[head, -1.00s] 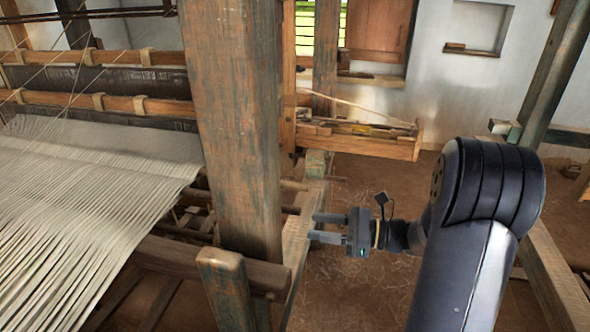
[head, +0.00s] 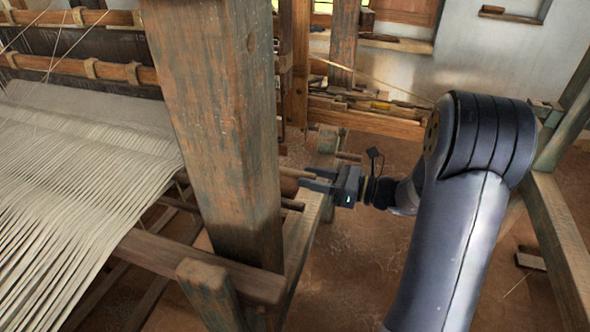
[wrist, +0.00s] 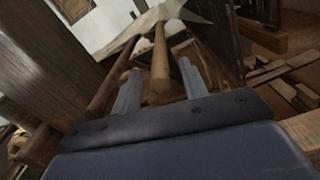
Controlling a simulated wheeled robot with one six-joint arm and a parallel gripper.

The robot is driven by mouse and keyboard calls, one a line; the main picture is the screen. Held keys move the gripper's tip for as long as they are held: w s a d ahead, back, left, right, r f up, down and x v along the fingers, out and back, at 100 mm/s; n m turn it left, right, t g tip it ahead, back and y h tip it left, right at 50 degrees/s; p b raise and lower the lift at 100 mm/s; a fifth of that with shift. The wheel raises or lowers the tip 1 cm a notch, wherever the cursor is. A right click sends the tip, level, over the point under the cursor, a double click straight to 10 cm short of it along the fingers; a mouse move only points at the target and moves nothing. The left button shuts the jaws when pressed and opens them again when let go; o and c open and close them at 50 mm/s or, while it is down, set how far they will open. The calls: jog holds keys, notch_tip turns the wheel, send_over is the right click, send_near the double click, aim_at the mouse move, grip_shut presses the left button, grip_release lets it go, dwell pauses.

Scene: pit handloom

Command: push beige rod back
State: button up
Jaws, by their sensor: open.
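The beige rod (head: 297,173) sticks out to the right from behind the big loom post, its end at my gripper. My gripper (head: 306,179) is open, with its fingers pointing left at the rod's end. In the wrist view, a light brown rod (wrist: 160,65), which looks like the same one, runs away from me between the two spread fingers (wrist: 158,88). Its near end lies in the gap; I cannot tell whether a finger touches it. The rod's far part is hidden by the post in the head view.
The thick wooden post (head: 215,120) stands just left of my gripper. A lower beam (head: 303,230) runs underneath. White warp threads (head: 80,170) spread at left. Open floor (head: 360,270) lies below my arm.

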aim_at(295, 171)
jog(key=shift+p+x, duration=0.35)
jog(key=shift+x, duration=2)
grip_shut()
